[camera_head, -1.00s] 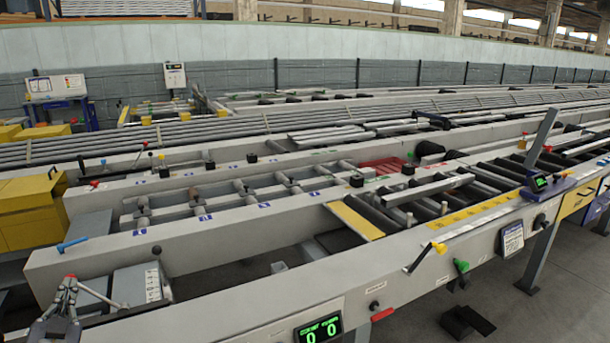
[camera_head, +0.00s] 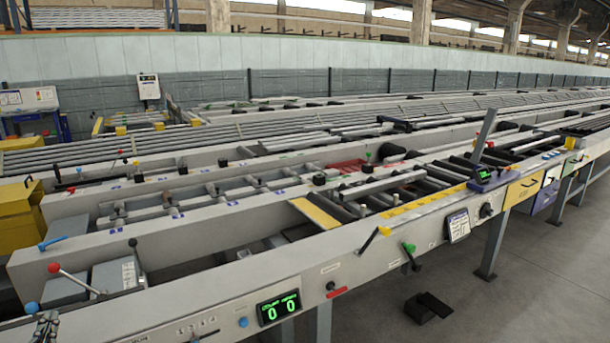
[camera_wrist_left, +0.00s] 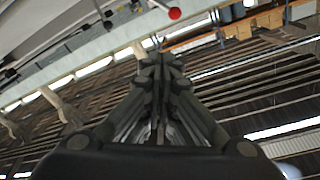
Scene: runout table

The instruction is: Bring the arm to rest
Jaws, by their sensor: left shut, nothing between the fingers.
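My left gripper (camera_head: 46,328) shows at the lower left corner of the head view, at the near edge of the runout table (camera_head: 215,270). Only its upper part is in the picture. In the left wrist view my left gripper (camera_wrist_left: 160,65) has its fingers together with nothing between them, against the roof and wall. A lever with a red ball (camera_head: 54,267) stands a little above the gripper in the head view; a red ball (camera_wrist_left: 174,13) also shows in the wrist view. My right gripper is not in view.
A counter display (camera_head: 279,308) reading 0 0 sits on the table's front side. A blue-tipped lever (camera_head: 52,243) and a blue knob (camera_head: 32,308) are near the gripper. A black foot pedal (camera_head: 428,306) lies on the floor.

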